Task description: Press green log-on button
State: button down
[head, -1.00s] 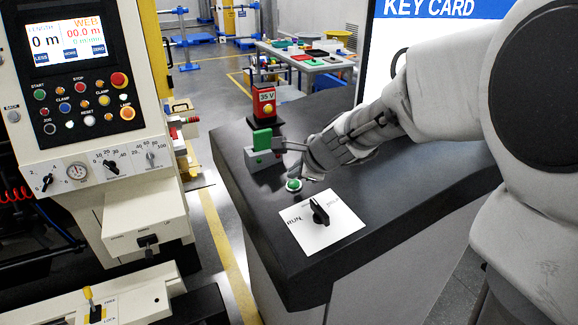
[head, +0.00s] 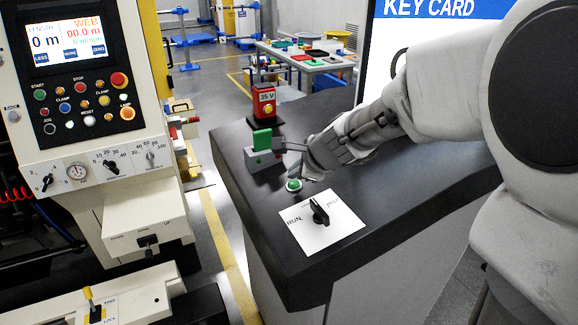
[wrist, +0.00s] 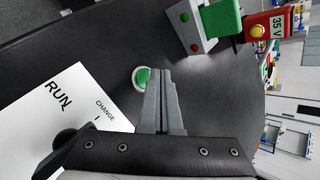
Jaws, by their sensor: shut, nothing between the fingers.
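A round green button (head: 293,184) in a white ring sits on the dark console top, beside the white RUN plate. It also shows in the wrist view (wrist: 142,76), left of my fingertips and partly covered by them. My gripper (head: 303,175) is shut and empty, pointing down close to the button's right side in the head view. In the wrist view its closed fingers (wrist: 160,75) reach over the button's right edge. I cannot tell whether they touch it.
A white plate (head: 335,232) with a black RUN/CHANGE knob (head: 319,211) lies in front of the button. A grey box with a green block (head: 262,140) and a red 35 V unit (head: 264,100) stand behind. A machine panel (head: 80,90) is at left.

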jog(key=shift+f, duration=0.1)
jog(key=shift+d+f+b, duration=0.1)
jog(key=shift+f+b, duration=0.25)
jog(key=shift+b, duration=0.1)
jog(key=shift+f+b, duration=0.4)
jog(key=shift+b, duration=0.05)
dwell(0.7)
jog(key=shift+r, duration=0.1)
jog(key=shift+r+p, duration=0.7)
jog(key=shift+p, duration=0.15)
jog(key=r+p, duration=0.3)
jog(key=a+r+p, duration=0.1)
jog(key=r+p, duration=0.1)
jog(key=shift+s, duration=0.2)
